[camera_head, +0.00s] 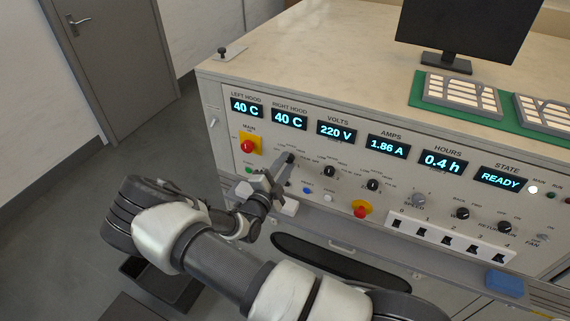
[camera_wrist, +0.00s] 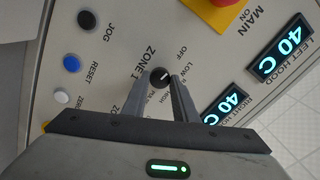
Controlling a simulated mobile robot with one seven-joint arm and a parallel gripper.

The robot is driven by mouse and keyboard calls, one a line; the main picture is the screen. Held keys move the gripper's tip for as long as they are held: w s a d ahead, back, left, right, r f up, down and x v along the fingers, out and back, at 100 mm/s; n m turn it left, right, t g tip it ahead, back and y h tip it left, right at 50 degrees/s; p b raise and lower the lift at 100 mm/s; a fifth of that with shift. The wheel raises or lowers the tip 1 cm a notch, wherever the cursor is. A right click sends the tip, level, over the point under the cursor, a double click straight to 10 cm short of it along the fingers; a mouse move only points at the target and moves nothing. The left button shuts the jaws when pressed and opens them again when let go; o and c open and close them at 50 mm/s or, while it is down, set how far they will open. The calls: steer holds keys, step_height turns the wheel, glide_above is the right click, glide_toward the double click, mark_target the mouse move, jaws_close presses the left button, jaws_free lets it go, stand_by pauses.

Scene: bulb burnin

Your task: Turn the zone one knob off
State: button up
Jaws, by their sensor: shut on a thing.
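The zone one knob (camera_wrist: 160,76) is a small round black knob in the wrist view, beside the "ZONE 1" lettering. A white mark on it points up and right, toward the OFF and LOW labels; I cannot tell exactly which. My gripper (camera_wrist: 160,84) has one finger on each side of the knob and is shut on it. In the head view my gripper (camera_head: 287,164) reaches the panel from the lower left, and the dark knob (camera_head: 290,158) shows at its tips.
The console panel (camera_head: 315,150) holds displays reading 40 C, 40 C, 220 V, 1.86 A, 0.4 h and READY. A red main switch (camera_head: 248,146) sits left of the knob. Other black knobs (camera_head: 330,171) lie to the right. Blue (camera_head: 308,190) and white buttons sit below.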

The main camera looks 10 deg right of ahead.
stand_by(0.3)
steer(key=o, duration=1.1)
steer(key=shift+c, duration=0.2)
steer(key=shift+s+a, duration=0.1)
steer(key=v, duration=1.7)
steer(key=shift+b, duration=0.45)
